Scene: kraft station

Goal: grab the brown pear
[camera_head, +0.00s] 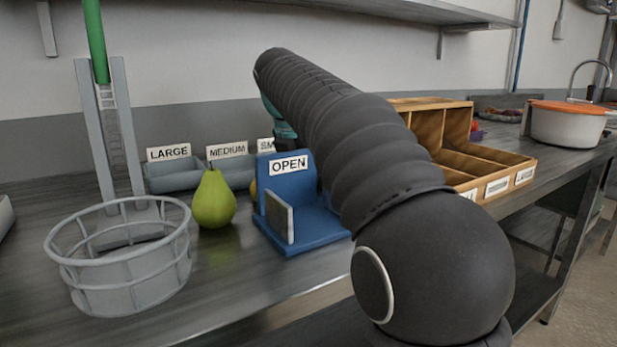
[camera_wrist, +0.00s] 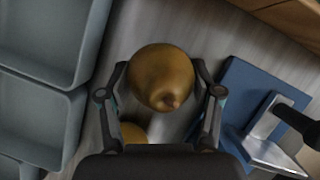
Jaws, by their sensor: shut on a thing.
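The brown pear (camera_wrist: 162,75) is in the wrist view, between the two fingers of my gripper (camera_wrist: 160,88). The fingers press on its left and right sides, and its narrow end faces the camera. A second yellow-brown rounded thing (camera_wrist: 132,132) shows partly below it, near the left finger; most of it is hidden by my gripper. In the head view my arm covers most of the gripper, and only a teal part shows behind the blue stand. A yellowish sliver (camera_head: 253,190) shows at the stand's left edge; I cannot tell which thing it is.
A blue stand (camera_head: 285,215) marked OPEN is close to my gripper. A green pear (camera_head: 213,203) stands upright left of it, beside a wire basket (camera_head: 127,270). Grey bins (camera_head: 172,175) stand behind. A wooden divided box (camera_head: 478,166) and a white pot (camera_head: 566,127) are to the right.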

